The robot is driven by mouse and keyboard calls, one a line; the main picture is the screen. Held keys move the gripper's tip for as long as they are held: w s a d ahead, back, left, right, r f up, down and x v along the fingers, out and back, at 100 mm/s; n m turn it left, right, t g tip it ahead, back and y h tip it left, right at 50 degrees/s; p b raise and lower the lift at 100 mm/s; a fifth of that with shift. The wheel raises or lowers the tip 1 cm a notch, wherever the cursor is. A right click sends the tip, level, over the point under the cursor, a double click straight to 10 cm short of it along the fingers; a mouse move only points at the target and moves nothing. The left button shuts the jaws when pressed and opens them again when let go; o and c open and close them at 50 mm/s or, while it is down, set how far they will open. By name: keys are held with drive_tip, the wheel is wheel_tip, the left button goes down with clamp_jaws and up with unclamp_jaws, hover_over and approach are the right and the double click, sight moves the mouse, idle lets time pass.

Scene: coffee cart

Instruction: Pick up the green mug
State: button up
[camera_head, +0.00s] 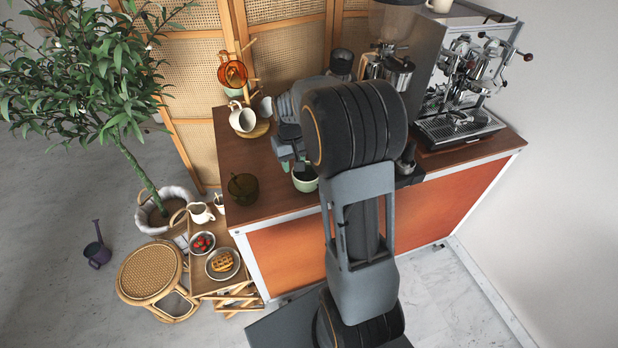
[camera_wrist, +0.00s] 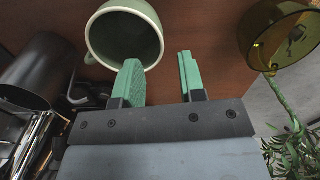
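The green mug (camera_head: 305,181) stands on the wooden counter near its front edge, partly hidden behind my arm. In the wrist view the pale green mug (camera_wrist: 92,35) shows at the top left, its dark opening facing the camera and its handle at lower left. My gripper (camera_wrist: 160,78) is open, with nothing held between its green fingers. In the wrist view the left finger overlaps the mug's lower rim and the right finger is clear of it on the right. I cannot tell whether the finger touches the mug. In the head view my gripper (camera_head: 290,160) is just left of the mug.
An amber glass cup (camera_head: 243,187) stands left on the counter; it also shows in the wrist view (camera_wrist: 280,40). A white pitcher (camera_head: 242,118) stands behind it. An espresso machine (camera_head: 462,90) and grinder (camera_head: 388,65) fill the right and back. Bare counter lies left of my gripper.

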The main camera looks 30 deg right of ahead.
drive_tip(key=shift+s+f+p, duration=0.2)
drive_tip(key=shift+f+p, duration=0.5)
drive_tip(key=shift+f, duration=2.05)
drive_tip(key=shift+c, duration=0.2)
clamp_jaws()
